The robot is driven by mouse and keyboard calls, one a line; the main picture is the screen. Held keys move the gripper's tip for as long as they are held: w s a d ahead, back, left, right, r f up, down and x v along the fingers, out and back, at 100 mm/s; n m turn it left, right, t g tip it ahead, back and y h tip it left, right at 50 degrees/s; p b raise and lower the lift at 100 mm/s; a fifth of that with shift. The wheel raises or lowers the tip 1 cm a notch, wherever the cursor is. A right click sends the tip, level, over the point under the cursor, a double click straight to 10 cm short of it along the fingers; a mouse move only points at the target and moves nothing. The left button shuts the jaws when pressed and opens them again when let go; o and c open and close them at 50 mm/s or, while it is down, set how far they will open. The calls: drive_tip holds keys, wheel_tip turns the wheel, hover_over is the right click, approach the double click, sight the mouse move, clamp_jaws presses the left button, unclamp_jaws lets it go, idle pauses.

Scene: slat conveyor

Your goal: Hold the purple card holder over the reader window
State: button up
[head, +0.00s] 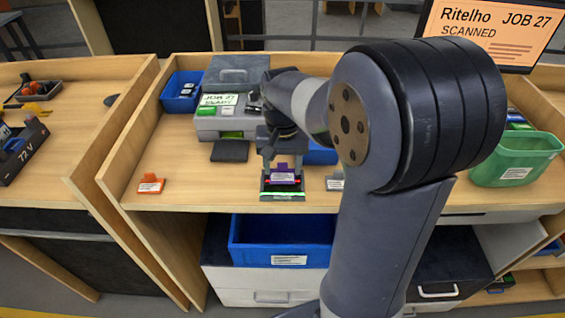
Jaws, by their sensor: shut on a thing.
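The purple card holder (282,175) is in my gripper (283,166), over the reader (284,196) near the front edge of the bench. A red glow shows beside the holder and a green light strip runs along the reader's front. The holder covers most of the reader window, and I cannot tell whether it touches it. My gripper is shut on the holder, pointing down. A screen (492,32) at the top right reads "Ritelho JOB 27 SCANNED".
An orange card holder (151,184) lies left on the bench, and a grey-white one (335,182) lies right of the reader. Behind stand a label printer (222,123) and a blue bin (182,88). A green bin (514,158) is at right. A blue drawer bin (280,243) sits below.

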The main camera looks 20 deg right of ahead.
idle(0.3)
wheel_tip(320, 180, up, 6)
drive_tip(key=p, duration=0.5)
drive_tip(key=shift+p, duration=0.35)
drive_tip(key=shift+s, duration=0.1)
